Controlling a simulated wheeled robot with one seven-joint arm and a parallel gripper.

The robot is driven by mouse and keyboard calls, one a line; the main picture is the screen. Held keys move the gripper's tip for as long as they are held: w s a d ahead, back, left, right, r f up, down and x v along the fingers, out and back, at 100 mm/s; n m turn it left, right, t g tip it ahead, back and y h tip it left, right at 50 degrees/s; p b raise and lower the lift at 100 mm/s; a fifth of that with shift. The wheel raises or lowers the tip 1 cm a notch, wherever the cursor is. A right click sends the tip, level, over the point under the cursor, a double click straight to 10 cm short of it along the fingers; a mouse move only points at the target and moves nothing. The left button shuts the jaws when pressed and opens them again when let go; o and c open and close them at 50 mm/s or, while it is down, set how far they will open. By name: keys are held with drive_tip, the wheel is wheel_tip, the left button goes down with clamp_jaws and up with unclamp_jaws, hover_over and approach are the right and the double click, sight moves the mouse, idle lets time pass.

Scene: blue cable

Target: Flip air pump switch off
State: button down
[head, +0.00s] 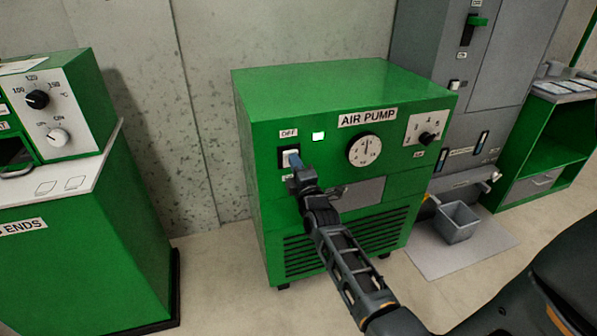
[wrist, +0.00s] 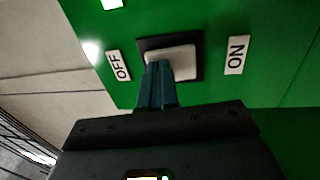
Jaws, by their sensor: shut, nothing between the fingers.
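The green air pump box (head: 330,95) stands in front of the wall. Its switch (head: 290,155) is a white rocker in a black frame, with an OFF label (head: 289,133) above it; the lower label is partly hidden by my gripper. In the wrist view the switch (wrist: 172,60) sits between the OFF label (wrist: 118,65) and the ON label (wrist: 236,55). My gripper (head: 294,161) is shut and empty. Its fingertips (wrist: 158,68) are at the rocker, over its OFF-side half; I cannot tell whether they touch it. A white lit indicator (head: 318,136) is right of the OFF label.
A gauge (head: 365,150) and a knob panel (head: 427,128) are on the pump's front, right of the switch. A green cabinet with dials (head: 60,105) stands at left. A grey machine (head: 490,80) and a grey bin (head: 456,222) are at right.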

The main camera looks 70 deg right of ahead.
drive_tip(key=shift+r+p, duration=0.1)
drive_tip(key=shift+p, duration=0.2)
drive_tip(key=y+p, duration=0.1)
drive_tip(key=p, duration=0.3)
drive_tip(key=shift+w+d+r, duration=0.3)
drive_tip(key=shift+w+r, duration=0.05)
